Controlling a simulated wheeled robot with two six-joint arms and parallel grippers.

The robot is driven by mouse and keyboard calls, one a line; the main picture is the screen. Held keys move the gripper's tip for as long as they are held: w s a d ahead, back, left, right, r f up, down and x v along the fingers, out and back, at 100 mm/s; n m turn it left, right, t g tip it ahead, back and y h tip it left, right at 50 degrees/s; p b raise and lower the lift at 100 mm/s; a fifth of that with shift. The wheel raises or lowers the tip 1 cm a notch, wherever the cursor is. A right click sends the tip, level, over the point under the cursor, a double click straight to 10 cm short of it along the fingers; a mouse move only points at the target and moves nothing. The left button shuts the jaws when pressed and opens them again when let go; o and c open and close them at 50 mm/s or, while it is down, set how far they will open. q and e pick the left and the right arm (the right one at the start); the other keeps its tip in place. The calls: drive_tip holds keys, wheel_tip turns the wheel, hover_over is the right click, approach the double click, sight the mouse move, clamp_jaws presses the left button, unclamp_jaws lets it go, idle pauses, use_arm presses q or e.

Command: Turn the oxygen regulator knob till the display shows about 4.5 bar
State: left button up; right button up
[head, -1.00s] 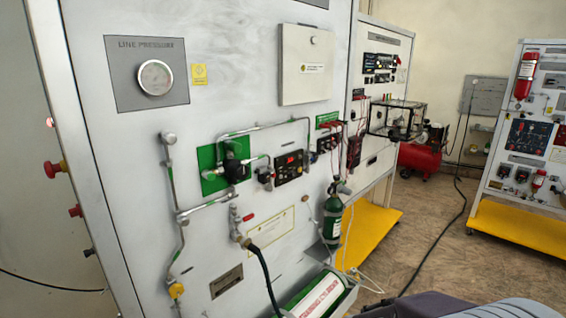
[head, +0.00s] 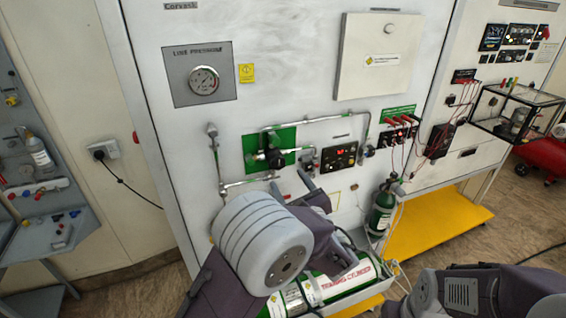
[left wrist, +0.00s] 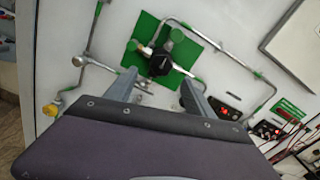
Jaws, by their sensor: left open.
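The black regulator knob (head: 274,157) sits on a green plate (head: 287,139) on the white panel, among metal pipes. It also shows in the left wrist view (left wrist: 158,62), just beyond the fingertips. The display (head: 344,155) is a black unit with small red digits, right of the knob; the digits are too small to read. My left gripper (head: 290,181) is open and empty in front of the panel, below the knob in the head view. In the left wrist view its fingers (left wrist: 159,78) are spread either side below the knob, with no contact visible.
A line pressure gauge (head: 203,80) is at the upper left of the panel. Pipes (head: 216,165) run close around the knob. A green training cylinder (head: 345,283) lies below, and a small dark green bottle (head: 383,208) hangs to the right.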

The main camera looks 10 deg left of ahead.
sight(279, 165)
use_arm(q)
drive_tip(key=p+x, duration=0.3)
drive_tip(key=x, duration=0.4)
drive_tip(key=shift+w, duration=0.35)
drive_tip(key=shift+w+a, duration=0.2)
drive_tip(key=shift+a, duration=0.1)
drive_tip(key=shift+d, duration=0.15)
drive_tip(key=shift+c, duration=0.5)
drive_tip(key=c, duration=0.5)
clamp_jaws()
drive_tip(key=shift+s, duration=0.1)
